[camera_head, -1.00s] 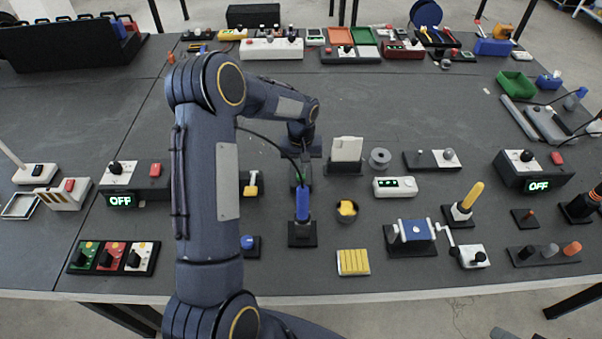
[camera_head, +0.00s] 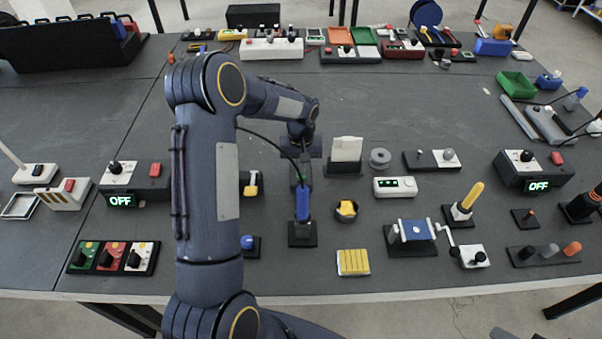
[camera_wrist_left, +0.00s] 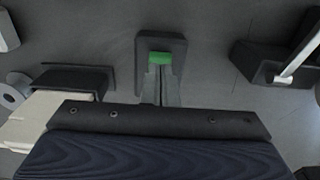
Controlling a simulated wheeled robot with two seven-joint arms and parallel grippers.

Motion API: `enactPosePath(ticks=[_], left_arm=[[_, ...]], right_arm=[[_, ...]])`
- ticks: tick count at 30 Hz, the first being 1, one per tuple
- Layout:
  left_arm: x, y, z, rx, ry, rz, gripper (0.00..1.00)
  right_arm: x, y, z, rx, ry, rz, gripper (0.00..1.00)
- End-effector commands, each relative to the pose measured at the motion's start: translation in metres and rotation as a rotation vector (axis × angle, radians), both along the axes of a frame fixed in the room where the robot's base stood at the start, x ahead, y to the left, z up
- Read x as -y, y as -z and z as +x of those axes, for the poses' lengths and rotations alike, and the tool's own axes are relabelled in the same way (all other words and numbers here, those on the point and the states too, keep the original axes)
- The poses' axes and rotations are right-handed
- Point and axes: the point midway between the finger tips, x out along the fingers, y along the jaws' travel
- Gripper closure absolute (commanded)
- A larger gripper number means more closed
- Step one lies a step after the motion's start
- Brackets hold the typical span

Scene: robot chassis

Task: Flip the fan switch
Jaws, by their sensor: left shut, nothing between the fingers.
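My left gripper (camera_wrist_left: 160,80) is shut and empty. In the left wrist view its fingertips are at a green part (camera_wrist_left: 160,58) on a dark base (camera_wrist_left: 174,44). I cannot tell whether they touch it. In the head view the gripper (camera_head: 301,178) hangs right behind an upright blue piece (camera_head: 303,207) on a black base (camera_head: 302,238). No label shows which control is the fan switch. Two black boxes (camera_head: 153,190) (camera_head: 561,178) have displays reading OFF. My right gripper is not in view.
A yellow-topped round part (camera_head: 347,209) is close by.

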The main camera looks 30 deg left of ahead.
Motion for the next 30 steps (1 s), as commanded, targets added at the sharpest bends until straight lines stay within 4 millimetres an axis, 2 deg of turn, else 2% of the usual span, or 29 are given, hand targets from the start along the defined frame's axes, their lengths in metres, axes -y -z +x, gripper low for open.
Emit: enactPosePath(ticks=[30], left_arm=[[0.000,0.015,0.000,0.000,0.000,0.000,1.00]], right_arm=[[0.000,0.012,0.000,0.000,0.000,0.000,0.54]])
